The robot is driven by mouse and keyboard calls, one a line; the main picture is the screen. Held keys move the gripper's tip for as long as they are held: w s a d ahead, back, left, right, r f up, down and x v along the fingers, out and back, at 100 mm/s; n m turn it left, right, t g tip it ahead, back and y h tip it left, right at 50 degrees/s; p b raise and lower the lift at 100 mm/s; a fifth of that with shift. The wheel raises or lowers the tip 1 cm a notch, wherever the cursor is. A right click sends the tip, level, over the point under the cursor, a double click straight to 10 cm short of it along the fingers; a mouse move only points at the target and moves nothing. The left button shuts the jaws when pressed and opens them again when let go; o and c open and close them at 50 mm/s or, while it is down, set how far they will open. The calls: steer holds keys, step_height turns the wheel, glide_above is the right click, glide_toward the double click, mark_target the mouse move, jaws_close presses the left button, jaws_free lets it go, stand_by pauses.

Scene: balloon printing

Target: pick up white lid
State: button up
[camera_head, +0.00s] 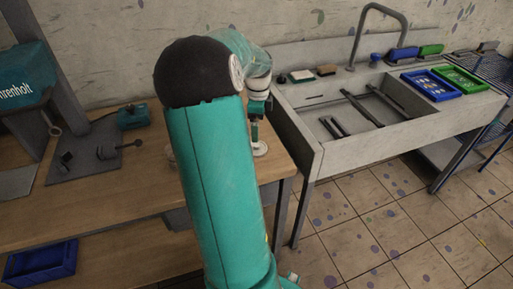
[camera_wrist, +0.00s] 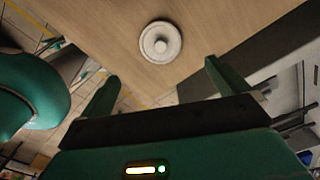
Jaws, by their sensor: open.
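The white lid (camera_wrist: 160,42) is a round disc with a raised knob in its middle. It lies on the wooden table near an edge in the wrist view. It also shows in the head view (camera_head: 260,149), partly covered by my arm, near the right end of the table. My gripper (camera_wrist: 160,82) is open and empty, with its two green fingers spread wide. The lid appears beyond the fingertips, roughly centred between them, and nothing touches it. In the head view my gripper's fingers are hard to make out near the lid.
The wooden table (camera_head: 120,195) carries a press (camera_head: 75,150) at the left. A grey sink (camera_head: 350,150) stands right of the table, with dark bars across its basin. Blue (camera_head: 432,85) and green (camera_head: 462,79) trays sit on its right side. A blue crate (camera_head: 40,262) is below the table.

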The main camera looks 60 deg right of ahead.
mark_target(258, 145)
step_height(258, 145, down, 9)
steer(key=shift+d+f, duration=0.15)
steer(key=shift+f, duration=0.05)
steer(key=c, duration=1.1)
